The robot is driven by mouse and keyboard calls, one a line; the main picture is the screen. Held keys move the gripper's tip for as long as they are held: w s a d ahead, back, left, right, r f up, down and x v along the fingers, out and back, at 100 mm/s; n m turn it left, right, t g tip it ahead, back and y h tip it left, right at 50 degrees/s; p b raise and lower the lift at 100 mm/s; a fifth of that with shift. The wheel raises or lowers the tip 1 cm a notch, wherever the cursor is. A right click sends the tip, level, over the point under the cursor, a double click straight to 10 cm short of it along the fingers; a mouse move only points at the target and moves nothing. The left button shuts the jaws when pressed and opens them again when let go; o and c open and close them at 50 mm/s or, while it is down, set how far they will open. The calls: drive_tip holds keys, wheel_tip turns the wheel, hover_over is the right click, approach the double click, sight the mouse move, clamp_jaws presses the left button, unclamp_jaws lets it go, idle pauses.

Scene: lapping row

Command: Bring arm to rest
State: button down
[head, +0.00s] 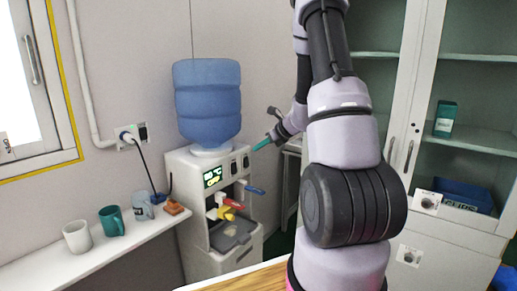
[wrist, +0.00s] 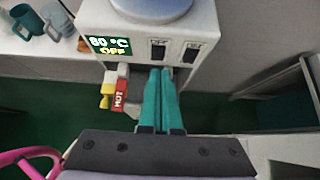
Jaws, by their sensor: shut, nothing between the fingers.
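My gripper (head: 262,143) is shut and empty, its teal fingers pressed together. In the head view it is raised in front of the water dispenser, to the right of the blue bottle. In the wrist view the fingers (wrist: 160,95) point at the dispenser front, below its two dark switches. My arm stands bent upright at the right of the head view. The water dispenser (head: 254,235) has a green lit display, which reads 80 °C OFF in the wrist view (wrist: 108,44), and red, yellow and blue parts at its taps. I cannot tell whether the fingertips touch the dispenser.
A white shelf (head: 110,254) at the left holds several mugs, including a teal mug (head: 112,221). A glass cabinet (head: 465,95) stands behind my arm at the right. A wooden surface (head: 245,280) lies at the bottom. A pink curved thing (wrist: 35,155) shows at the wrist view's lower left.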

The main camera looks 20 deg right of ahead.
drive_tip(key=s+a+r+n+g+y, duration=0.1)
drive_tip(key=s+a+r+n, duration=0.5)
drive_tip(key=r, duration=0.2)
drive_tip(key=s+a+r+n+g+y, duration=0.1)
drive_tip(key=s+a+r+n+g, duration=0.1)
drive_tip(key=s+a+r+n, duration=0.5)
drive_tip(key=s+r+n+h, duration=0.2)
drive_tip(key=s+r+n, duration=0.2)
drive_tip(key=s+n, duration=0.2)
drive_tip(key=s+d+r+n+t+h, duration=0.1)
drive_tip(key=s+r+n+h, duration=0.2)
drive_tip(key=s+n, duration=0.3)
drive_tip(key=s+r, duration=0.1)
drive_tip(key=s, duration=0.4)
drive_tip(key=shift+r+n, duration=0.35)
drive_tip(key=shift+n, duration=0.05)
